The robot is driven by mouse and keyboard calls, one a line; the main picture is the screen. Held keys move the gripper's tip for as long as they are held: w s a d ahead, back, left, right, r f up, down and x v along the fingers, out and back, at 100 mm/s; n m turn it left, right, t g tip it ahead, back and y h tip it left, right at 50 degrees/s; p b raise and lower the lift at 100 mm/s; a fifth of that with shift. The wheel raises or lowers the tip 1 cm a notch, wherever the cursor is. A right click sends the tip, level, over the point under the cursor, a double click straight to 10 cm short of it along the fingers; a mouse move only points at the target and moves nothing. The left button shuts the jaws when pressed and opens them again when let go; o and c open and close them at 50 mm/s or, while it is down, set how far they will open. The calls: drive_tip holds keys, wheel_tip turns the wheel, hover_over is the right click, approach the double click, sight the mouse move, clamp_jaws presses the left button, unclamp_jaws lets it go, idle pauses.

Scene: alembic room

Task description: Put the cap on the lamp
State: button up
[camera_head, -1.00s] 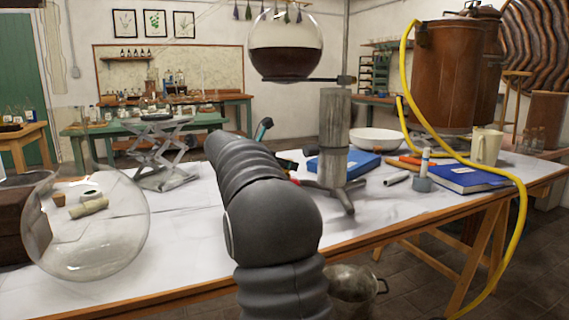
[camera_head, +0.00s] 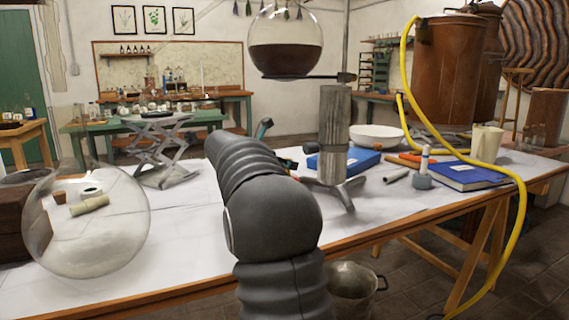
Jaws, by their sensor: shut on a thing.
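My arm rises through the middle of the picture and bends away over the table. My gripper is hidden behind it, so neither its fingers nor anything in them shows. I cannot make out a cap. No lamp is clearly identifiable. A small grey-blue holder (camera_head: 422,182) with a white upright stick stands at the right of the table, but I cannot tell whether it is the lamp. A teal-tipped item (camera_head: 264,127) and a dark item (camera_head: 288,163) show just beyond my arm, both partly hidden.
A clear round flask (camera_head: 88,245) stands at the front left. A metal stand (camera_head: 334,125) holds a dark-filled flask (camera_head: 286,55). Blue books (camera_head: 480,177), a white bowl (camera_head: 376,135) and a yellow hose (camera_head: 522,225) are at the right. White table top (camera_head: 180,235) lies bare left of my arm.

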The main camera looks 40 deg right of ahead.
drive_tip(key=o, duration=1.2)
drive_tip(key=v, duration=1.2)
drive_tip(key=shift+r, duration=0.1)
